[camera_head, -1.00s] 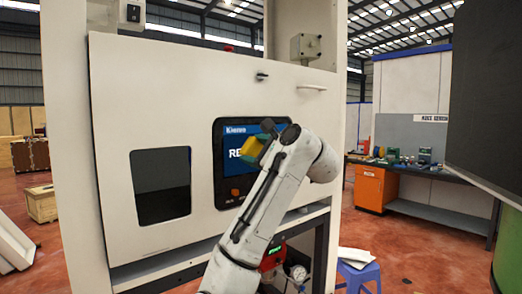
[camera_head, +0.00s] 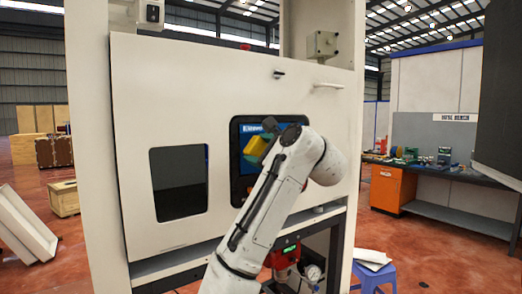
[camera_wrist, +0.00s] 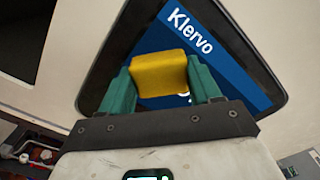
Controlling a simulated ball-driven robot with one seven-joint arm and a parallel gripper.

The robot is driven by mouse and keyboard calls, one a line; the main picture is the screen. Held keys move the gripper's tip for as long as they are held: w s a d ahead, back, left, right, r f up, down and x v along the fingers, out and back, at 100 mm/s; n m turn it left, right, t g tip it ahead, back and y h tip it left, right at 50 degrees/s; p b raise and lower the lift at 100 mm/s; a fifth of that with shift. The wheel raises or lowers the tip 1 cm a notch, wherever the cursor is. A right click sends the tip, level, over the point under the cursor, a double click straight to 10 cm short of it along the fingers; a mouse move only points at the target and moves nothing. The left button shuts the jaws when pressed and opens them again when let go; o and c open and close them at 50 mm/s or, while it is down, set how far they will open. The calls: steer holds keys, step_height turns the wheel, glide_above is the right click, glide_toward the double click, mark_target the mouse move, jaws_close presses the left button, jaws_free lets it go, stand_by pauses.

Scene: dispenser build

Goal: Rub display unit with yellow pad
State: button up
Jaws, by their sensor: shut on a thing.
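The display unit (camera_head: 237,160) is a dark-framed screen on the white machine's front panel. Its blue screen with the word "Klervo" fills much of the wrist view (camera_wrist: 215,45). The yellow pad (camera_wrist: 160,73) is held between the green fingers of my gripper (camera_wrist: 162,80), in front of the screen's lower part. The pad also shows in the head view (camera_head: 256,146), over the screen's left half. My gripper is shut on the pad. I cannot tell whether the pad touches the screen. My arm hides the screen's lower right part in the head view.
A dark window (camera_head: 180,182) is left of the display on the same panel. A handle (camera_head: 328,86) and a small knob (camera_head: 279,74) stick out above it. A blue stool (camera_head: 374,274) stands at lower right. An orange cabinet (camera_head: 391,189) and workbench are farther right.

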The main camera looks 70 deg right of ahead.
steer(key=shift+v, duration=2.95)
steer(key=shift+a, duration=0.1)
steer(key=v, duration=0.3)
